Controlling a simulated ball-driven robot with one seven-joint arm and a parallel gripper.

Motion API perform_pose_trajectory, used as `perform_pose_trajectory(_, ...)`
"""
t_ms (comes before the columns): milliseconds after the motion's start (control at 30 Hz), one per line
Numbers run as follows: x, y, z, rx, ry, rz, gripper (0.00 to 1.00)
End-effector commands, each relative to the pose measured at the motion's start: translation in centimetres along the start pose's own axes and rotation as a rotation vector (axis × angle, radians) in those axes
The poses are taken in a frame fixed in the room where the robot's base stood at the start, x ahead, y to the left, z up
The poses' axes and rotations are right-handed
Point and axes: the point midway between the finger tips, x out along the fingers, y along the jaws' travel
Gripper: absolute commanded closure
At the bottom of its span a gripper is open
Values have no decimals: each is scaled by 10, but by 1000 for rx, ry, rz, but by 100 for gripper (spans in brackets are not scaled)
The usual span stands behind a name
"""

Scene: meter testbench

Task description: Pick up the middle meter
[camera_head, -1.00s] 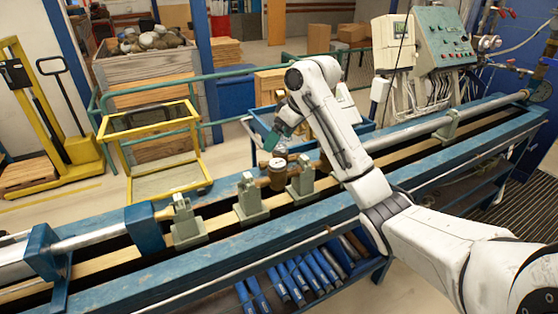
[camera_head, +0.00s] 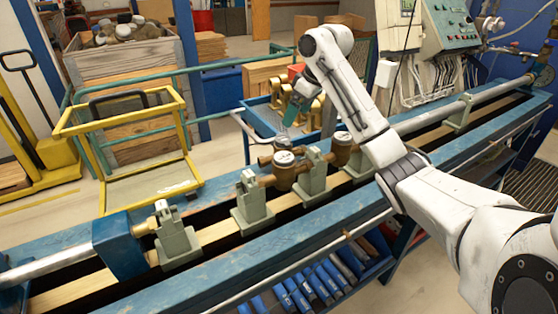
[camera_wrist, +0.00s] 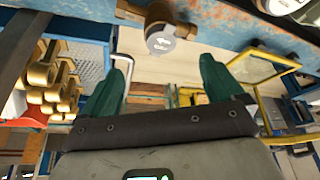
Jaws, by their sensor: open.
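Two brass meters with grey lids sit in the blue bench's row of clamps: a left one (camera_head: 284,172) and a right one (camera_head: 341,150). A third small round lid (camera_head: 281,144) shows behind the left meter, partly hidden. In the wrist view a brass meter with a grey lid (camera_wrist: 161,40) is at the bench's blue edge, with part of another lid (camera_wrist: 288,5) at top right. I cannot tell which is the middle meter. My gripper (camera_head: 289,117) is above the bench's far side, its green fingers (camera_wrist: 164,85) open and empty, apart from the meters.
A yellow frame cart (camera_head: 190,150) stands at the left. Green clamps (camera_head: 252,202) flank the meters. A control cabinet (camera_head: 445,32) is at the back right.

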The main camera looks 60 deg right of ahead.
Motion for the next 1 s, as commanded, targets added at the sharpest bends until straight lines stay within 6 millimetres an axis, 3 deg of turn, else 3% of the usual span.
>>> perform_pose_trajectory(1000,114,-6,5,1,-2,0,6)
